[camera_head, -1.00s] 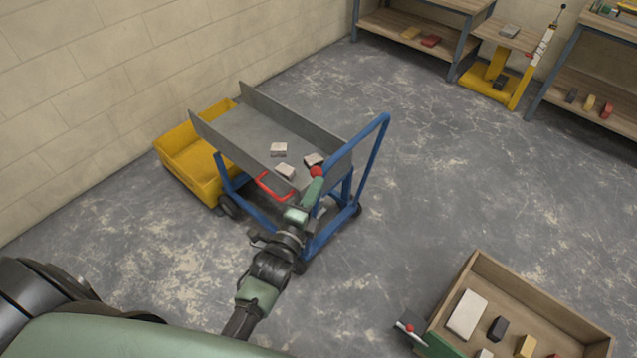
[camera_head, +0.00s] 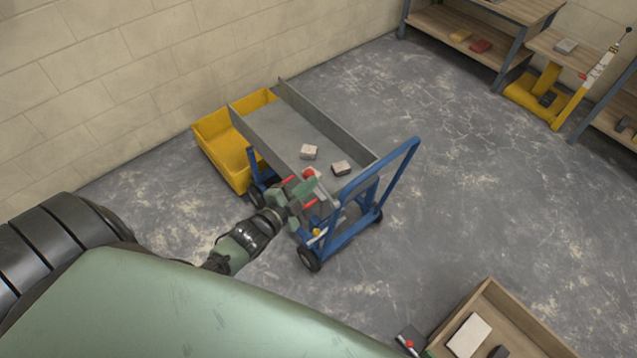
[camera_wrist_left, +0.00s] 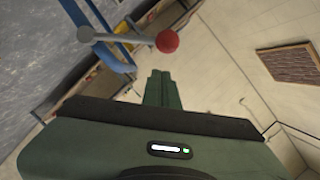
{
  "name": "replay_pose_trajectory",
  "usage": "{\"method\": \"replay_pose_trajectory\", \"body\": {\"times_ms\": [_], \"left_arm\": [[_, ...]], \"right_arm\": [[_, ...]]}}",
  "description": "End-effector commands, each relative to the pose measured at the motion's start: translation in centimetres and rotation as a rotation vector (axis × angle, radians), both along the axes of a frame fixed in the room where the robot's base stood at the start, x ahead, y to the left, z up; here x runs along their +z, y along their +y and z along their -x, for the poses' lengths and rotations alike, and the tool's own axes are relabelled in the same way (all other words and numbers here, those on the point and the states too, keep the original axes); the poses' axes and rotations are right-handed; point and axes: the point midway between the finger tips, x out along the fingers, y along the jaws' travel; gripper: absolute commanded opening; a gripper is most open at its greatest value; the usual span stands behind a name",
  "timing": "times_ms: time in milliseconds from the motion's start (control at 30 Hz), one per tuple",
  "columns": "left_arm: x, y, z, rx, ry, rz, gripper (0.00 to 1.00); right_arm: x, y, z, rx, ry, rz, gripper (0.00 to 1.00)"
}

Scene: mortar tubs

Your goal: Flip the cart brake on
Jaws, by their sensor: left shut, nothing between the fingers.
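The cart has a blue frame (camera_head: 401,183) and a grey tray with raised side walls (camera_head: 325,119). A red ball knob (camera_head: 309,173) shows at the tray's near end, close to my left gripper. In the left wrist view a red ball (camera_wrist_left: 167,41) sits on the end of a grey lever (camera_wrist_left: 120,38), just beyond the fingertips. My left gripper (camera_head: 304,190) is shut and empty beside the cart's near side, and it hides part of that side. Its closed fingers (camera_wrist_left: 158,80) look apart from the ball. My right gripper is not in view.
A yellow bin (camera_head: 217,143) stands behind the cart by the wall. A wooden crate (camera_head: 489,287) is at the lower right. The floor right of the cart is clear.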

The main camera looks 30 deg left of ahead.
Motion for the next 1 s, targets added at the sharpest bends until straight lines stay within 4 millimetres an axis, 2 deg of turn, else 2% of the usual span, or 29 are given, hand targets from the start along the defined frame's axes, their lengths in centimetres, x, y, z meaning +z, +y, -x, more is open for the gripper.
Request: {"method": "replay_pose_trajectory", "body": {"times_ms": [133,400,1000], "left_arm": [[-0.5,1.2,-0.5,-0.002,0.031,0.083,0.0],[-1.1,2.3,-0.8,0.001,0.031,0.083,0.0],[-1.2,2.7,-0.9,0.002,0.03,0.08,0.0]], "right_arm": [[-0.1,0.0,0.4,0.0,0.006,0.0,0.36],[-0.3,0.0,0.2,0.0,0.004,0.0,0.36],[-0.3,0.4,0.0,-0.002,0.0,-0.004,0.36]]}}
